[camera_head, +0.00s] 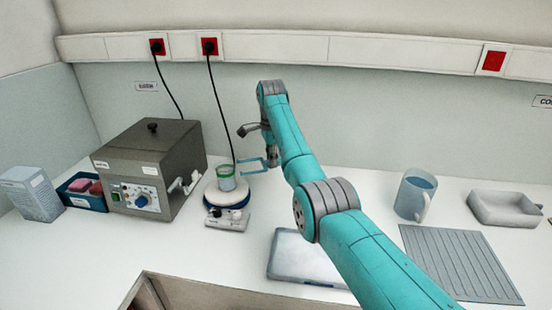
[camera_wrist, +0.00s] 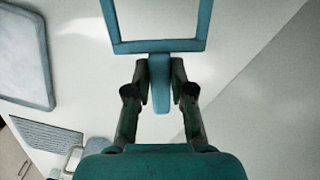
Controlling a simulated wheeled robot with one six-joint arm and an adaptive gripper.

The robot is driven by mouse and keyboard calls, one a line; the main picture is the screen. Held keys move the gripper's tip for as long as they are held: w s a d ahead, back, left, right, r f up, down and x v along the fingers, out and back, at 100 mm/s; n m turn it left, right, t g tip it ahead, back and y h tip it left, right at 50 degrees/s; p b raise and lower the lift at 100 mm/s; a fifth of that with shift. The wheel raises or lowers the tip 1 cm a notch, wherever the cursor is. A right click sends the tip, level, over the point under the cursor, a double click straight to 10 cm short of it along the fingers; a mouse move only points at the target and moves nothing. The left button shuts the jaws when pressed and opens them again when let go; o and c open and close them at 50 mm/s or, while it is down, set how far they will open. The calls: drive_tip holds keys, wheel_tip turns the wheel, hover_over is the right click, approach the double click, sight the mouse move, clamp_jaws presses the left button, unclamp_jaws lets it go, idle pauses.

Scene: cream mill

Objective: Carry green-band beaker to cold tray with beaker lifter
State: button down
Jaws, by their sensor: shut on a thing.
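The beaker (camera_head: 226,180) with a green band near its top stands upright on a round hot plate (camera_head: 226,198) with a white control box. My gripper (camera_wrist: 160,72) is shut on the handle of the teal beaker lifter (camera_wrist: 160,46). In the head view the lifter's fork (camera_head: 256,160) is just right of the beaker; whether they touch cannot be told. The beaker is not seen in the wrist view. A grey walled tray (camera_head: 486,217) at the far right, near a partly cut-off sign starting "CO", may be the cold tray.
A dark grey bath (camera_head: 150,160) stands left of the hot plate. A blue mug (camera_head: 413,197) and a ribbed mat (camera_head: 460,262) are at right. A pale flat tray (camera_head: 290,262) lies in front, partly behind my arm. Two black cords hang from wall sockets.

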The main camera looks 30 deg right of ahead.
drive_tip(key=w+a, duration=0.1)
drive_tip(key=a, duration=0.6)
drive_tip(key=shift+w+a, duration=0.15)
drive_tip(key=shift+a, duration=0.1)
idle(0.5)
idle(0.3)
drive_tip(key=shift+r, duration=1)
idle(1.6)
wheel_tip(320, 180, up, 7)
drive_tip(key=shift+r, duration=0.2)
idle(1.4)
idle(0.6)
